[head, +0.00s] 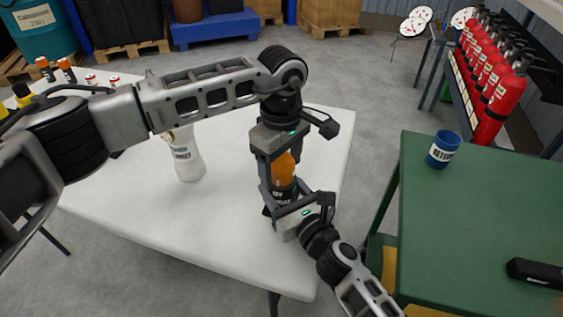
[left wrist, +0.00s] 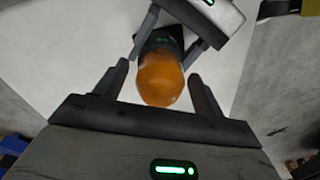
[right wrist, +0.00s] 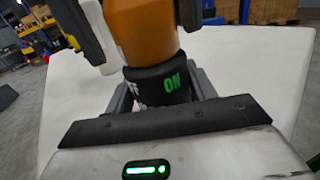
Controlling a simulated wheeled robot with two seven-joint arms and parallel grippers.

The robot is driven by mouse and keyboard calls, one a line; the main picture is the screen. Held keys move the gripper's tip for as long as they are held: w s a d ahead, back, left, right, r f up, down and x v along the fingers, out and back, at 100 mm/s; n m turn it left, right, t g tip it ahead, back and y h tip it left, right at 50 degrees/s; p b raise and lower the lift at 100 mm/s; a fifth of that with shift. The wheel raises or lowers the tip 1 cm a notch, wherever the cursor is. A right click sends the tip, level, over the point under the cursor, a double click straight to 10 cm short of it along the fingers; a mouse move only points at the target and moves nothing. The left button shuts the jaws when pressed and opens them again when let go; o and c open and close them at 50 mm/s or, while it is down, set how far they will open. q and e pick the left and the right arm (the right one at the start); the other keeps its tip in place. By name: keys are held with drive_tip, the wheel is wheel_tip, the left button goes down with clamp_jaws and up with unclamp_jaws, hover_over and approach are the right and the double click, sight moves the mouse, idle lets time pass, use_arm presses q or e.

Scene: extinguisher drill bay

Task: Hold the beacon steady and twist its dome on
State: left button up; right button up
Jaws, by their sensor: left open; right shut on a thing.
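The beacon stands upright near the right edge of the white table (head: 235,235). Its black base (head: 283,192) has green ON lettering in the right wrist view (right wrist: 172,84). The orange dome (head: 284,170) sits directly above the base; I cannot tell how firmly it is seated. My right gripper (head: 288,198) is shut on the base. My left gripper (head: 279,170) comes from above, open, its fingers on either side of the dome. In the left wrist view the dome (left wrist: 160,80) lies between these fingers, with gaps beside it. The dome's far side is hidden.
A white bottle (head: 187,160) stands on the table left of the beacon, beneath my left arm. Small orange-topped items (head: 66,70) are at the far left. A green table (head: 480,210) at right holds a blue cup (head: 443,149) and a black object (head: 536,272).

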use_arm(q)
drive_tip(key=c, duration=1)
drive_tip(key=shift+n, duration=0.3)
drive_tip(key=n, duration=0.3)
drive_tip(key=shift+n, duration=0.3)
drive_tip(key=n, duration=0.3)
drive_tip(key=shift+n, duration=0.3)
drive_tip(key=n, duration=0.3)
drive_tip(key=shift+n, duration=2.2)
use_arm(e)
drive_tip(key=shift+f, duration=0.1)
